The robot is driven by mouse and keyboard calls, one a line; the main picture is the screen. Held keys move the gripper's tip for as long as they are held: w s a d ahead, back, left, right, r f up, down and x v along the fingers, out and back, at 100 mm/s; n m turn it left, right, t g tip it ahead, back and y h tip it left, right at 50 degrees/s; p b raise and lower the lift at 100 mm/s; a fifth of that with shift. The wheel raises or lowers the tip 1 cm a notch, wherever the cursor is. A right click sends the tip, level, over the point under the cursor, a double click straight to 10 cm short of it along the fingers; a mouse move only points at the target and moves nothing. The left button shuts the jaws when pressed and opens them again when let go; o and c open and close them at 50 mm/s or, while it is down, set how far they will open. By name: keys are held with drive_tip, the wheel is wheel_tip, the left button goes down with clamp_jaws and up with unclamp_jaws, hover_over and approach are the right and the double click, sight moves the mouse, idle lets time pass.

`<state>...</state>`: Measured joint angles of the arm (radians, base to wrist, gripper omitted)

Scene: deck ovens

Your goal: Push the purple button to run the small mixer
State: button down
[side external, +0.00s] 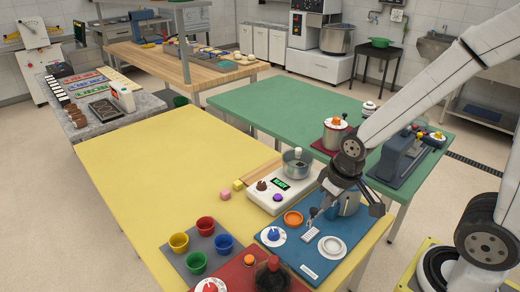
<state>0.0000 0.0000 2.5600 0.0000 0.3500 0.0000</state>
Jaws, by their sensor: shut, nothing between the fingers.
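The small mixer, a white base (290,204) with a dark green-lit display and a metal bowl (298,165) on its far side, stands on the yellow table. The purple button (278,197) is on the base's near part, beside a brown knob (262,186). My gripper (314,214) is shut and empty. It points down over the blue board, to the right of the mixer and apart from the purple button. The arm hides part of the board and of a metal pot (350,205) behind it.
Coloured cups (205,226) stand on a grey mat at left. The far yellow table (160,160) is clear.

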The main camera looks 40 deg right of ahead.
drive_tip(key=m+t+y, duration=0.1)
drive_tip(key=m+t, duration=0.6)
drive_tip(key=m, duration=0.1)
hover_over(280, 198)
drive_tip(key=shift+w+f, duration=0.1)
drive_tip(key=shift+f, duration=1.55)
drive_tip(key=shift+f, duration=0.15)
drive_tip(key=shift+f, duration=4.25)
drive_tip(key=shift+f, duration=0.2)
drive_tip(key=shift+f, duration=0.25)
